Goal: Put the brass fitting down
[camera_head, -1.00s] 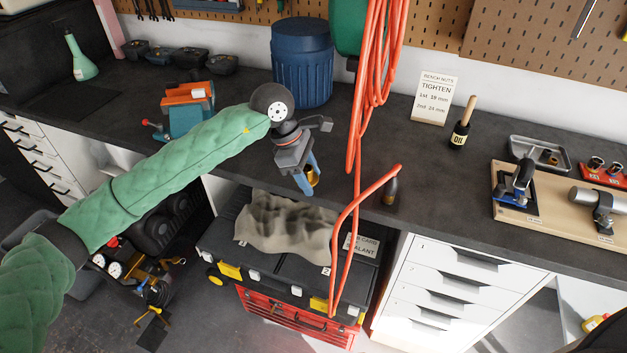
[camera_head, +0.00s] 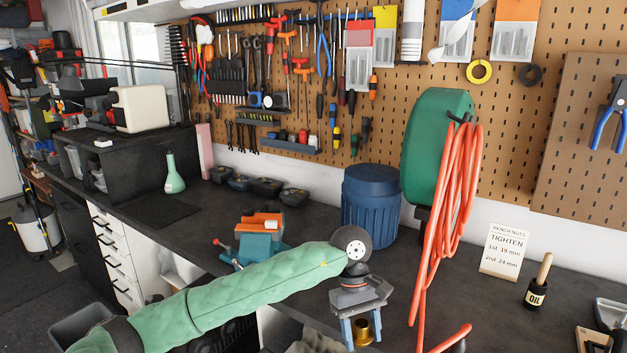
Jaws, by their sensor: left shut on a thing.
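My left gripper (camera_head: 361,333) comes in on the green-sleeved arm from the left, at the bottom middle of the head view. Its blue fingers point down and are shut on the brass fitting (camera_head: 364,334), a small gold-coloured piece between them. The fingertips are close to the lower picture edge. The fitting shows against the dark workbench (camera_head: 330,220) near its front edge; I cannot tell how high it is above the top. My right gripper is not in view.
A blue bin (camera_head: 370,208) stands behind the gripper. An orange hose (camera_head: 452,200) hangs from a green reel (camera_head: 432,135) to the right. A teal and orange vise (camera_head: 259,240) is left. The oil bottle (camera_head: 537,292) and TIGHTEN card (camera_head: 504,252) stand right.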

